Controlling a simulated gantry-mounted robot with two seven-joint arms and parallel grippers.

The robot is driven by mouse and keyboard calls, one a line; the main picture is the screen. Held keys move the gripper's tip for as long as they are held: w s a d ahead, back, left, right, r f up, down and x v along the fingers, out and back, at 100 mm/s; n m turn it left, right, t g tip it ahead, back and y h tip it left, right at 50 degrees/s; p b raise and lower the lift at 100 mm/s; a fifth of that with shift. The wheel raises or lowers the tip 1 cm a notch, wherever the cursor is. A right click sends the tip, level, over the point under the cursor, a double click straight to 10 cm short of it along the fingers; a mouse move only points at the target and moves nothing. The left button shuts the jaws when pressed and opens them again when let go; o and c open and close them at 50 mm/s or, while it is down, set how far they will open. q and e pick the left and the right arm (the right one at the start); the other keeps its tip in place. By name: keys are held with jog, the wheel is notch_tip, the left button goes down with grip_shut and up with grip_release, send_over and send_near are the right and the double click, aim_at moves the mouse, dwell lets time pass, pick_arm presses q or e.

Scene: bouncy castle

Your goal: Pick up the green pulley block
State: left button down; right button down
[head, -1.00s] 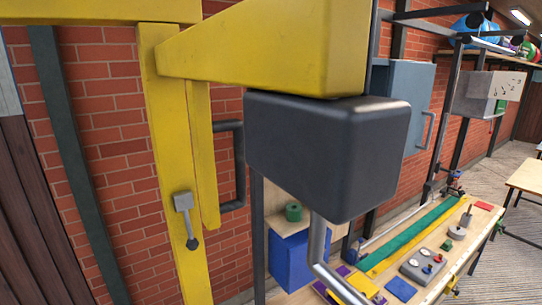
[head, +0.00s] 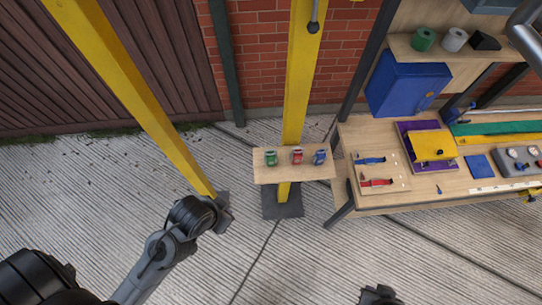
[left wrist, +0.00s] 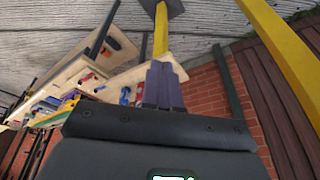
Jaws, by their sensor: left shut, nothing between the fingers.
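The green pulley block (head: 271,158) stands at the left end of a small wooden shelf (head: 264,177) on a yellow post in the head view. A red pulley block (head: 297,156) and a blue one (head: 319,157) stand to its right. My left arm comes in from the lower left, its end apart from the shelf. In the left wrist view, my left gripper (left wrist: 160,67) has its fingers together and empty, pointing toward the shelf (left wrist: 178,70). The red (left wrist: 140,90) and blue (left wrist: 125,95) blocks show beside the fingers; I cannot make out the green one there.
A slanting yellow post (head: 135,90) stands left of the shelf, near my left arm. A workbench (head: 375,200) on the right holds tools, a blue cabinet (head: 403,85) and a yellow item on purple. Ribbed floor (head: 300,260) in front of the shelf is open.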

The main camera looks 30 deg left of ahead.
dwell(0.3)
pick_arm(q)
jog(key=c, duration=0.6)
grip_release()
jog(key=shift+c, duration=0.2)
